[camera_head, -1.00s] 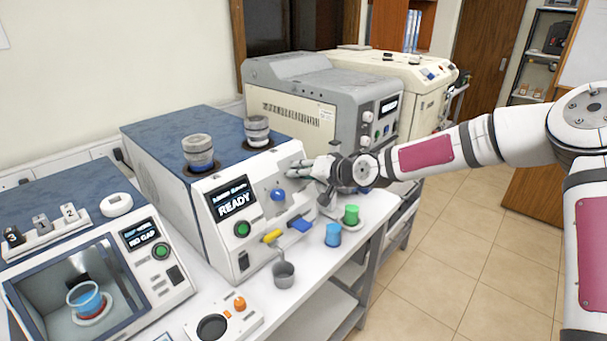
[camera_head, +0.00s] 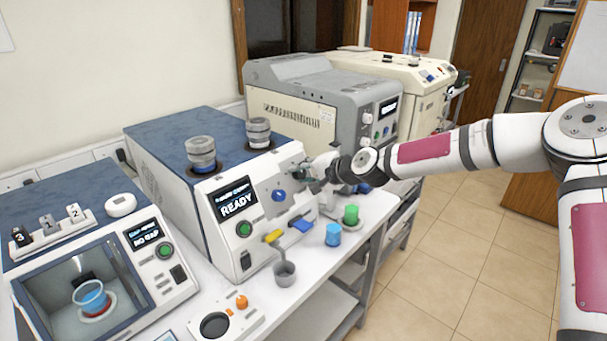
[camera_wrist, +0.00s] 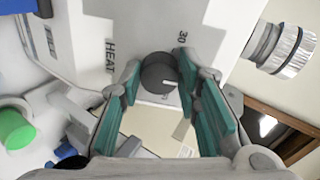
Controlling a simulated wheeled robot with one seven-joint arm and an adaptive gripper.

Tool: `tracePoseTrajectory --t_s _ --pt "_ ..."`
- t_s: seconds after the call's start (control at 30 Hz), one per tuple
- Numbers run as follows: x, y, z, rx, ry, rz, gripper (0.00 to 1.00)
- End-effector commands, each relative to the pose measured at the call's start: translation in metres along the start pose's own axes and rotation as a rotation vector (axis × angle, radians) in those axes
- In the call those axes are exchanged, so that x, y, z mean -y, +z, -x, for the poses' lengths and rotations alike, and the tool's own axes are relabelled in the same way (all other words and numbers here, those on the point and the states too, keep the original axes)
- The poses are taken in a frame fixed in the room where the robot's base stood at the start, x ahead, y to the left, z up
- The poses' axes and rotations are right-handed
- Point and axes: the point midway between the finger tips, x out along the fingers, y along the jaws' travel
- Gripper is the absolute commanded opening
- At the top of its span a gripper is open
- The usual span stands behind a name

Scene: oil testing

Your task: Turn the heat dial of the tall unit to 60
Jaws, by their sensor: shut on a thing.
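The tall unit (camera_head: 190,150) has a blue top and a screen reading READY. Its heat dial (camera_wrist: 158,72) is a dark grey round knob with a white mark, beside the printed word HEAT and a 30. The 60 cannot be made out. My gripper (camera_head: 302,173) is at the upper right of the unit's front. In the wrist view my gripper (camera_wrist: 158,66) has its two green-padded fingers on either side of the dial, shut on it.
Below the dial are a blue knob (camera_head: 278,195), yellow lever (camera_head: 273,236) and blue lever (camera_head: 302,226). A grey machine (camera_head: 300,85) is close behind my gripper.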

Motion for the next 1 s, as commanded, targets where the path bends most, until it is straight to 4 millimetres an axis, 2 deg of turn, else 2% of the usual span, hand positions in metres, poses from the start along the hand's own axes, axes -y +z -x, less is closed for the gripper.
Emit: tracePoseTrajectory --t_s 0.33,0.37,0.43,0.77,0.87,1.0 --pt "0.000 -0.001 0.000 -0.001 0.000 -0.002 0.02" --pt "0.000 -0.001 0.000 -0.001 0.000 -0.002 0.35" --pt "0.000 -0.001 0.000 -0.001 0.000 -0.002 0.51" --pt "0.000 -0.001 0.001 -0.001 0.000 -0.002 0.51" --pt "0.000 -0.001 0.008 -0.002 0.000 -0.002 0.51" --pt "-0.001 -0.002 0.030 -0.003 0.001 -0.002 0.51"
